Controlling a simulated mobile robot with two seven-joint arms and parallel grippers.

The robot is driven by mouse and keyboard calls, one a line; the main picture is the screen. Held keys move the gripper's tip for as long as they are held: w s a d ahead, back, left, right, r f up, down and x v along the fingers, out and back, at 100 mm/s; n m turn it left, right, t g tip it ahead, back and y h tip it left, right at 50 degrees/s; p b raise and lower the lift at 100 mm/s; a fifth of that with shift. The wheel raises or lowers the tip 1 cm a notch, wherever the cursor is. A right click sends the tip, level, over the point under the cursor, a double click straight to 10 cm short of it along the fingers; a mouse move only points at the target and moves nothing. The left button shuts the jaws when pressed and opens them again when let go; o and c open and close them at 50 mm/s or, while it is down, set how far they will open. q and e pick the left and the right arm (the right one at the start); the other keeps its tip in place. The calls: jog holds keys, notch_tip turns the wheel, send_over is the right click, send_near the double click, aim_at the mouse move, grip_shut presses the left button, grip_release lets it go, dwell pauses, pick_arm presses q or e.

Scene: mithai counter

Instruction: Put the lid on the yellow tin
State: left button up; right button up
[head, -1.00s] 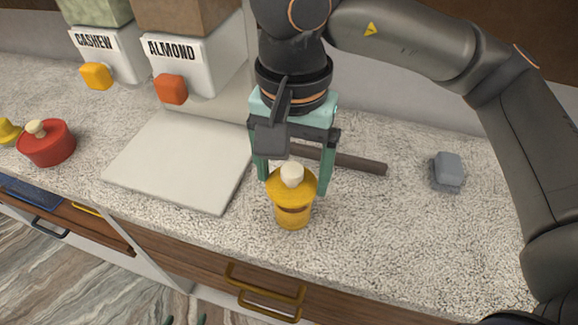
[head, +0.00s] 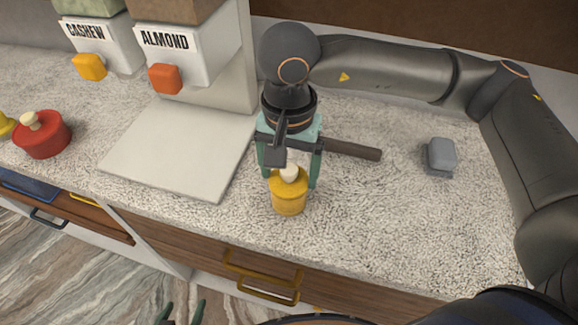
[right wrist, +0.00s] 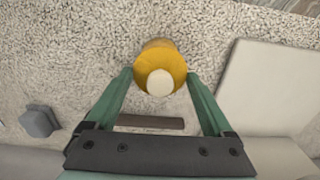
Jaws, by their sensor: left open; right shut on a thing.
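The yellow tin (head: 289,205) stands upright on the counter near its front edge. Its yellow lid (head: 287,184) with a pale round knob (head: 289,172) is down on top of the tin, with no gap visible between them. In the right wrist view the lid (right wrist: 160,62) with its knob (right wrist: 160,83) covers most of the tin. My right gripper (head: 292,180) comes down from above, shut on the lid, with one green finger on each side of it. My left gripper (head: 183,312) shows only its green fingertips at the bottom edge; it is open and empty, away from the tin.
A dark bar (head: 350,149) lies behind the tin, and a grey block (head: 441,156) stands at right. A pale board (head: 180,150) lies left, before the cashew and almond dispensers (head: 190,55). A red lidded tin (head: 42,137) stands far left.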

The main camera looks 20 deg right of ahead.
aim_at(289, 170)
jog(key=shift+f+b, duration=0.45)
jog(key=shift+b, duration=0.15)
jog(key=o, duration=1.1)
jog(key=shift+r+p, duration=0.45)
jog(key=shift+p, duration=0.1)
notch_tip(289, 170, up, 12)
jog(key=shift+r, duration=0.1)
